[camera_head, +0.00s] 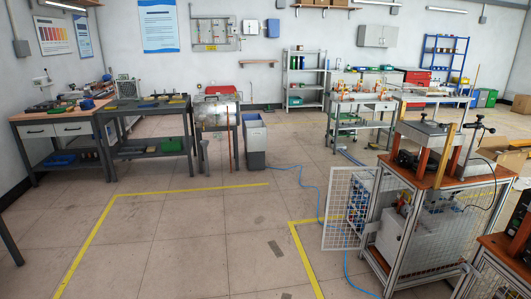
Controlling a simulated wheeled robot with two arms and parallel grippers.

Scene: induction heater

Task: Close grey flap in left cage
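A mesh-sided cage (425,240) under an orange-topped workbench stands at the right. It is the left one of two cages in view. A pale wire-mesh door (338,225) stands swung out from its left side. Inside is a light grey box (394,236), with blue parts (358,200) seen behind mesh to its left. I cannot tell for sure which part is the grey flap or how it stands. Neither of my grippers is in view.
A second cage (500,280) is cut off at the lower right. A blue cable (318,195) runs over the floor to the left cage. Yellow floor lines (150,194) mark the open middle floor. Benches (150,125) and a grey bin (254,140) stand farther back.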

